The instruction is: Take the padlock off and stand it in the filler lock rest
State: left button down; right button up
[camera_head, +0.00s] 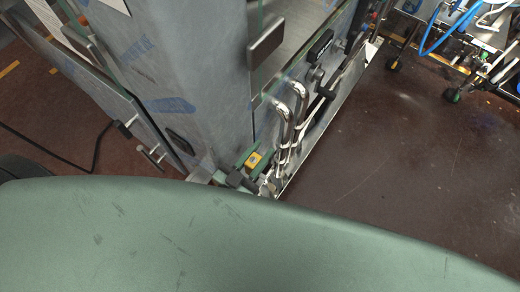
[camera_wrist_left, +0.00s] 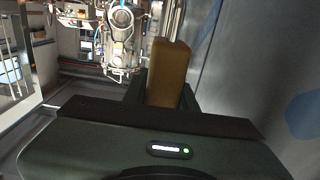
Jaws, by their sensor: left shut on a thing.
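The padlock (camera_head: 254,159) shows as a small yellow body low at the front corner of the grey machine. My left gripper (camera_head: 249,165) is at the padlock and shut on it. In the left wrist view the padlock (camera_wrist_left: 169,73) is a plain brownish-yellow block standing up between the two dark fingers of my left gripper (camera_wrist_left: 163,95). I cannot make out the filler lock rest in either view. My right gripper is not in view.
The film-wrapped grey machine (camera_head: 175,75) stands close beside my left gripper. Bent metal pipes (camera_head: 292,115) rise just right of the padlock. A wheeled frame with blue hoses (camera_head: 452,30) stands at top right. The dark red floor (camera_head: 400,160) at right is clear.

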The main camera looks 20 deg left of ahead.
pick_arm(q)
jog(key=shift+f+b, duration=0.7)
jog(key=shift+f, duration=0.5)
jog(key=shift+f+b, duration=1.7)
jog(key=shift+f, duration=0.75)
jog(key=shift+f+b, duration=0.35)
jog(key=shift+f, duration=0.1)
jog(key=shift+f, duration=0.4)
jog(key=c, duration=1.1)
grip_release()
jog(key=shift+o, duration=0.2)
